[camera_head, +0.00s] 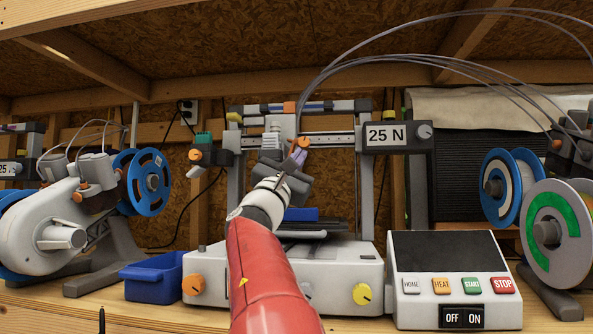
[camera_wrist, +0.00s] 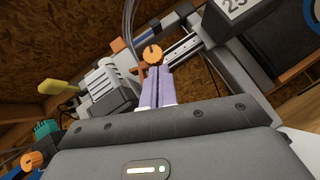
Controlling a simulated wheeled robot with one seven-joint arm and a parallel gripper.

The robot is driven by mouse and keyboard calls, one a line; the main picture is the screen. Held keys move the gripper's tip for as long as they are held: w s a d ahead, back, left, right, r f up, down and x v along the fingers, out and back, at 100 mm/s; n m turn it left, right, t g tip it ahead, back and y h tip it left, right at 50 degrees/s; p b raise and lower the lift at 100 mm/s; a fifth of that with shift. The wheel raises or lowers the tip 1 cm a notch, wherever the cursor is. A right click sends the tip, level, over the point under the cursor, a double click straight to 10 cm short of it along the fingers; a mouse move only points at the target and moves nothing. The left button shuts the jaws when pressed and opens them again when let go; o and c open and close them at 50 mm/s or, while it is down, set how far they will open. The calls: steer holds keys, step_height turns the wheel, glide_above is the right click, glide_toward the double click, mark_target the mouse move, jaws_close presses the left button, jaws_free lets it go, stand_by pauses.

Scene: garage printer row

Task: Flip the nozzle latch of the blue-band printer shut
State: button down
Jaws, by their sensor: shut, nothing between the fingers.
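The middle printer (camera_head: 340,265) has a white base, an upright frame and a bluish stripe on its top bar (camera_head: 262,108). Its grey print head (camera_head: 273,143) hangs from the cross rail. An orange round piece (camera_head: 304,143), which looks like the latch end, sits at the right of the head. It also shows in the wrist view (camera_wrist: 152,54), just beyond my fingertips. My gripper (camera_head: 299,156) is shut and empty, its lilac fingers (camera_wrist: 155,72) together and pointing at the orange piece. I cannot tell whether they touch. My gripper body hides part of the head.
A blue bin (camera_head: 152,278) stands left of the base. A control box (camera_head: 446,270) with several buttons stands right. A "25 N" display (camera_head: 398,136) is on the frame's right post. Spools (camera_head: 150,180) flank both sides, and tubes (camera_head: 420,60) arch overhead.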

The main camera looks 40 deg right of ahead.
steer(key=shift+r, duration=0.2)
steer(key=shift+s+f, duration=0.1)
steer(key=b+v, duration=0.2)
steer(key=v, duration=0.5)
steer(key=shift+a+f, duration=0.25)
steer(key=shift+a, duration=0.05)
